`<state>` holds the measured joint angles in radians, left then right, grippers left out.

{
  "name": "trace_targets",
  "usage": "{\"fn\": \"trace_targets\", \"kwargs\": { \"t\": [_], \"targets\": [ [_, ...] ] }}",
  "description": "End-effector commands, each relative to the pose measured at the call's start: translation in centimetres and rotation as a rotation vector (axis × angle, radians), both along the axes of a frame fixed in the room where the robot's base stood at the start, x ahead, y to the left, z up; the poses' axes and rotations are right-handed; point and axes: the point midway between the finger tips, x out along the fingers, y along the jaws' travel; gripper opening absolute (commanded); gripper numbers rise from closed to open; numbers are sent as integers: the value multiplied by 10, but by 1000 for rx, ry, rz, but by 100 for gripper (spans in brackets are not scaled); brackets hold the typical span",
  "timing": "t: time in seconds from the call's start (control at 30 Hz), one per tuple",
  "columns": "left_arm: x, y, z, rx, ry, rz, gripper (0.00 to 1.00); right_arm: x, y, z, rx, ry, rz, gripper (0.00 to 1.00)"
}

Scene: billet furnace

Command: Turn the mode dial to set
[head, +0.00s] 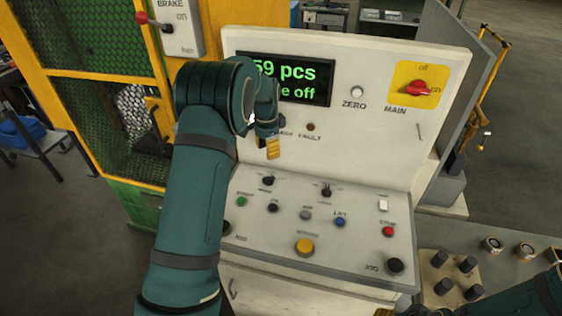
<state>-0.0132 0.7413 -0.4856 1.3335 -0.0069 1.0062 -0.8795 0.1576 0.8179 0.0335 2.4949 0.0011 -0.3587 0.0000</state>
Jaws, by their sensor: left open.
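The control console (350,130) has a sloped panel with two small black selector knobs, a left one (267,180) and a right one (327,190). Their labels are too small to read, so I cannot tell which is the mode dial or where it points. My left gripper (272,148) is open and empty, in front of the upright panel, above the left knob and apart from it. My left forearm hides the panel's left part and some of the display. My right arm shows at the bottom right; its gripper is mostly cut off by the lower edge.
The green display (300,82) reads "59 pcs" and a partly hidden line ending "off". A red main switch (417,89) is at upper right. Several buttons, including a yellow one (305,246) and a red one (388,231), crowd the sloped panel. A brake lever (150,20) is at upper left.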

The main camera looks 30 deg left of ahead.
Motion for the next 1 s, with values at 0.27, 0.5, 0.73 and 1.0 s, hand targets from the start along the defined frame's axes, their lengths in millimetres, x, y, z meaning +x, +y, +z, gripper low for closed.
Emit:
{"fn": "trace_targets", "kwargs": {
  "t": [0.27, 0.5, 0.73, 1.0],
  "targets": [
    [0, 2, -8, 3, 5, -6, 42, -1, 0, 2, 0, 2, 1, 47],
    [-1, 2, -52, 2, 8, -6, 42, -1, 0, 4, 0, 2, 1, 47],
    [-1, 2, -96, 2, 6, -6, 42, -1, 0, 6, 0, 2, 2, 47],
    [-1, 2, -127, 4, 2, -6, 42, -1, 0, 8, 0, 2, 2, 47]
  ]
}}
